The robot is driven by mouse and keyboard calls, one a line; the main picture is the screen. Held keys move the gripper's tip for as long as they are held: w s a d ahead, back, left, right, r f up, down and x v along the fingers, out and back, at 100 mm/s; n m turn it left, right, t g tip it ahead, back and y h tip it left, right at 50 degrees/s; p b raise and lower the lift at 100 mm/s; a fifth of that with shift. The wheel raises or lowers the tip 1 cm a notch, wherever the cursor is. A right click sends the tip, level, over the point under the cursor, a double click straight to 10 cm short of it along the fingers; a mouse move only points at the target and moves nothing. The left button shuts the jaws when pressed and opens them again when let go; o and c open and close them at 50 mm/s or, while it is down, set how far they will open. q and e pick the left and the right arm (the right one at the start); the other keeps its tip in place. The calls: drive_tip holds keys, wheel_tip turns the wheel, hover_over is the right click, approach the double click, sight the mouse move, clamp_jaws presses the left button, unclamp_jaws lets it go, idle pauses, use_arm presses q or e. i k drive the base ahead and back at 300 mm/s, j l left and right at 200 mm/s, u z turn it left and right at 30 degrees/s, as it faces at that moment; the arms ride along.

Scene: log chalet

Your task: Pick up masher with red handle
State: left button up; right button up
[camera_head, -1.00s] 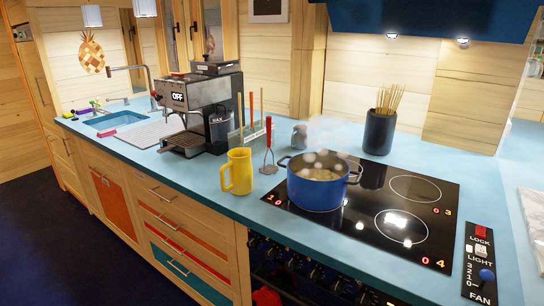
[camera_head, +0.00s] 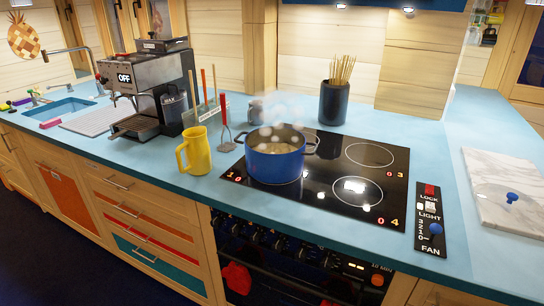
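The masher with the red handle (camera_head: 224,112) stands upright on the blue counter (camera_head: 130,158). Its red handle is at the top and its metal head is at the bottom. It is between the yellow jug (camera_head: 196,152) on its left and the blue pot (camera_head: 275,160) on its right, a little behind them. Neither of my grippers is in view.
The steaming blue pot is on the black cooktop (camera_head: 330,205). A coffee machine (camera_head: 145,85) and a holder with utensils (camera_head: 205,108) stand behind the jug. A dark pot of sticks (camera_head: 334,103) is at the back. A marble board (camera_head: 500,180) lies at right.

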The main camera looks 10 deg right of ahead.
sight(222, 95)
drive_tip(key=z, duration=0.25)
drive_tip(key=i+j+z, duration=0.45)
drive_tip(key=j+z, duration=0.2)
drive_tip(key=j, duration=0.2)
drive_tip(key=i+j+z, duration=0.2)
drive_tip(key=j, duration=0.15)
drive_tip(key=k, duration=0.1)
